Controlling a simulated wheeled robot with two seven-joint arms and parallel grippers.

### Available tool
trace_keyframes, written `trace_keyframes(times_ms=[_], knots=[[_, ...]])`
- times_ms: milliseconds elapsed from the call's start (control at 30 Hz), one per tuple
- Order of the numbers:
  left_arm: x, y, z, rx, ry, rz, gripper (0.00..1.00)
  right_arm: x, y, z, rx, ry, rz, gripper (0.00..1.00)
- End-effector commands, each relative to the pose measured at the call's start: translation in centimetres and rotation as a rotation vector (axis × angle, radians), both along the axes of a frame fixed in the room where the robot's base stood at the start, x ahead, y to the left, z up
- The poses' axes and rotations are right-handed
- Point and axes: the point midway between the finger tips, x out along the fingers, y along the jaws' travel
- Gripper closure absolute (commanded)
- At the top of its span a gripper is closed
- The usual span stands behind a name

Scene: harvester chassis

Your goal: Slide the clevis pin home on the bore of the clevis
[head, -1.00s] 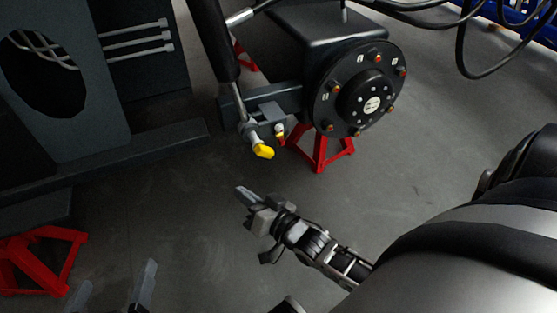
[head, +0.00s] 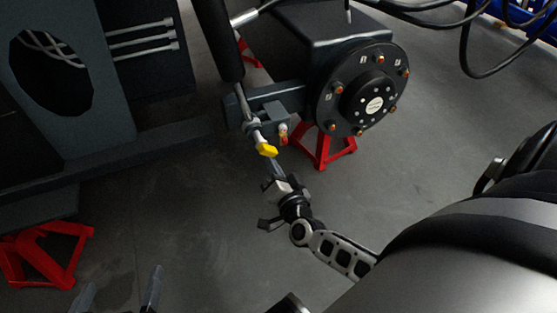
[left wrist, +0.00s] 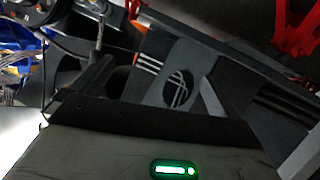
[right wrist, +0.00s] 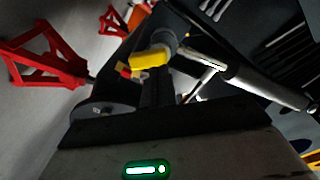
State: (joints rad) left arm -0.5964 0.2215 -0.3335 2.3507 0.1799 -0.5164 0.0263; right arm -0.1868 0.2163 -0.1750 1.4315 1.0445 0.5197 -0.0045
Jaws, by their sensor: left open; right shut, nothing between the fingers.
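The clevis pin (head: 267,149) shows as a yellow handle at the lower end of the grey clevis (head: 253,126) on the cylinder rod. The handle also shows in the right wrist view (right wrist: 152,57), sticking out beside the clevis (right wrist: 167,40). The pin's shank and the bore are mostly hidden, so I cannot tell how deep the pin sits. My right gripper (head: 274,164) is shut and empty, its tips just below the yellow handle; I cannot tell whether they touch. My left gripper (head: 118,290) is open and empty at the bottom left, far from the clevis.
A round wheel hub (head: 368,92) with orange-tipped bolts is right of the clevis. A red-and-yellow fitting (head: 283,135) is close beside the pin. Red stands (head: 325,148) and (head: 45,255) are on the floor. The dark chassis panel (head: 70,75) is at left. Open floor lies between.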

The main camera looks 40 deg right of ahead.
Motion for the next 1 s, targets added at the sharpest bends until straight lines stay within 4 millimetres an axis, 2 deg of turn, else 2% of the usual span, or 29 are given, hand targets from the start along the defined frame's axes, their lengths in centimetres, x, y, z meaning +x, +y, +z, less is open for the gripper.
trace_keyframes(times_ms=[200,1000], knots=[[-0.1,-0.1,0.2,-0.014,-0.024,-0.003,0.00,1.7,-0.4,-0.1,0.000,0.000,0.000,1.00],[-0.1,-0.2,0.1,-0.019,-0.034,-0.003,0.00,4.4,-1.1,-0.2,0.002,0.005,0.001,1.00]])
